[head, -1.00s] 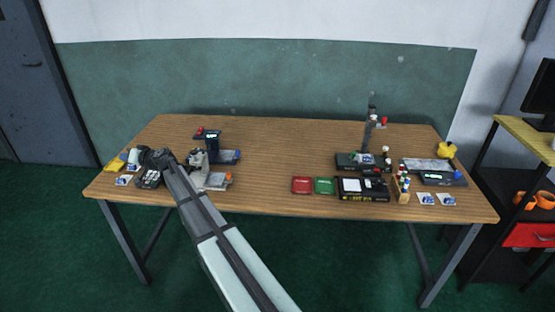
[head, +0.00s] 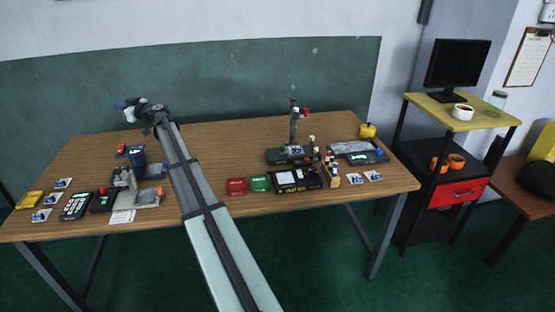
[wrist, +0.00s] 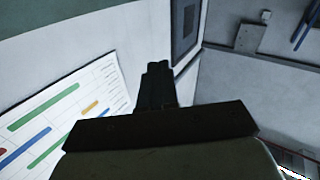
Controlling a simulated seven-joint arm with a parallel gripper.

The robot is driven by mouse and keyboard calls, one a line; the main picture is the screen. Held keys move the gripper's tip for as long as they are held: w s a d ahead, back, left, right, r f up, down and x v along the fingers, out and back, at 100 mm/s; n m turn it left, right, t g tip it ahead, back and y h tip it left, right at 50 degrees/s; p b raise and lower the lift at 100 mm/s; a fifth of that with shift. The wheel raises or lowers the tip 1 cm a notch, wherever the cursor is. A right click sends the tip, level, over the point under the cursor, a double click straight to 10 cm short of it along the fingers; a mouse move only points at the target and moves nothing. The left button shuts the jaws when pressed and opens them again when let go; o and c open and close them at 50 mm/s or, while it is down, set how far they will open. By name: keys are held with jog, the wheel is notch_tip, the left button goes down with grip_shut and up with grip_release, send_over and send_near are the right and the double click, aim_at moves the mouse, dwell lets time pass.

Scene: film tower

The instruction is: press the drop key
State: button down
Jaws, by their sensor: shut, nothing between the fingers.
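My gripper (head: 128,108) is raised at the back left of the table, away from the devices. In the wrist view my gripper (wrist: 156,82) is shut and empty, with a wall and a chart beyond it. A keypad with a lit display (head: 75,205) lies at the table's front left. A small black box (head: 103,201) stands beside it. A dark blue device (head: 131,155) stands further back. A dark tower (head: 293,127) rises from a black base at the right. I cannot read which key is the drop key.
Red (head: 237,186) and green (head: 260,183) blocks lie beside a black case (head: 296,179) at the front. A wooden rack (head: 329,176) holds small bottles. White-and-blue cards lie at both ends of the table (head: 205,145). The middle back of the table is clear.

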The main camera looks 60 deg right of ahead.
jog(key=s+d+f+n+h, duration=0.15)
jog(key=s+d, duration=0.45)
jog(key=d, duration=0.7)
jog(key=n+g+h, duration=0.3)
jog(key=g, duration=0.6)
send_over(308, 160)
notch_tip(308, 160, down, 16)
jog(key=shift+d+y, duration=0.1)
jog(key=shift+y, duration=0.15)
jog(key=shift+f, duration=0.1)
jog(key=shift+f, duration=4.3)
jog(key=shift+f, duration=0.25)
jog(key=shift+f, duration=0.2)
